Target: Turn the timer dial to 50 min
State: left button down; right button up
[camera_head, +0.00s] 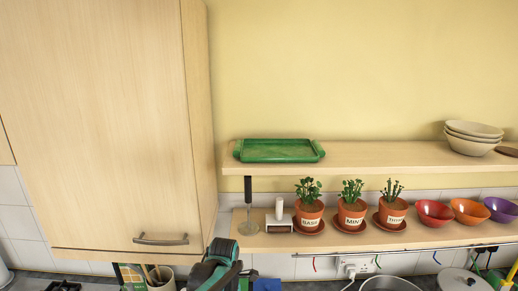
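I cannot make out a timer or its dial in the head view. A small white object (279,212) stands on the lower shelf, left of the plants, but no dial markings show on it. A black and teal part, which looks like a piece of my arm, rises from the bottom edge left of centre. No fingertips of either gripper can be made out.
A wooden cabinet (100,120) fills the left. A green tray (279,150) and stacked bowls (473,139) sit on the upper shelf. Potted herbs (352,207) and coloured bowls (468,212) stand on the lower shelf. A pot (390,284) and a lid (464,280) show below.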

pick_arm(q)
jog(key=shift+s+a, duration=0.1)
jog(key=shift+a, duration=0.1)
dwell(0.5)
jog(key=shift+b, duration=0.4)
jog(key=shift+a+b, duration=0.1)
jog(key=shift+b, duration=0.65)
jog(key=shift+w+d, duration=0.25)
jog(key=shift+w, duration=0.05)
jog(key=shift+d+r+p, duration=0.1)
jog(key=shift+r+p, duration=1.55)
jog(key=shift+r, duration=1.45)
jog(key=shift+f, duration=0.15)
